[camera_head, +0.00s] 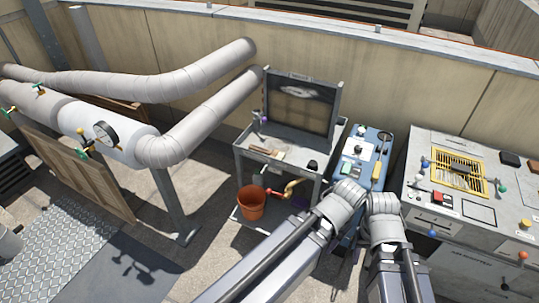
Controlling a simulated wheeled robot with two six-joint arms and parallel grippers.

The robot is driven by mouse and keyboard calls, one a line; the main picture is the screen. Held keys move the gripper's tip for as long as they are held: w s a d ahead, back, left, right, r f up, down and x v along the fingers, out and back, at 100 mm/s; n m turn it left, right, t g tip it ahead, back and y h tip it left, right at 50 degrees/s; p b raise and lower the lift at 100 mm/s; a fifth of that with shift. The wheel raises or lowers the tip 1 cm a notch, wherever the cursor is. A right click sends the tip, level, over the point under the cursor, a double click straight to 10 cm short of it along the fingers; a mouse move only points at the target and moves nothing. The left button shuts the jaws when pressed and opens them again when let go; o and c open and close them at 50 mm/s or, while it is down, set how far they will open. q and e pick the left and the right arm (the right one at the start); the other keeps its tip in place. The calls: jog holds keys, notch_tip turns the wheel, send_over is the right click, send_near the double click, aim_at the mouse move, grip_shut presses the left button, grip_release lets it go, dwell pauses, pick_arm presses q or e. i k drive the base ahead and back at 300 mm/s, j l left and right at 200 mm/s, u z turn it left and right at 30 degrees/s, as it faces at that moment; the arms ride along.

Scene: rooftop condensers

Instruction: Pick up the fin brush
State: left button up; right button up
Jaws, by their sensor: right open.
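I cannot tell for sure which small thing is the fin brush. Slim brown and pale pieces (267,152) lie on the top of the grey bench (300,148). Dark, slim items lie in the yellow rack (438,163) on the grey cabinet at right. My grey arm links (345,205) come up from the bottom edge and bend in front of the blue cart (366,140). My right gripper's fingers are not clear, and I see nothing held there. My left gripper does not show.
A terracotta bucket (251,204) stands on the bench's lower shelf. The cart top holds several small items. The grey cabinet (414,157) has coloured knobs. Thick wrapped pipes (200,122) with a gauge (104,133) fill the left. Some floor at lower left is clear.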

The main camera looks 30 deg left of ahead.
aim_at(276, 154)
jog(key=i+j, duration=0.4)
jog(key=j, duration=0.15)
jog(key=i+j, duration=0.35)
jog(key=j, duration=0.2)
jog(key=i+j, duration=0.4)
jog(key=j, duration=0.15)
jog(key=u, duration=0.05)
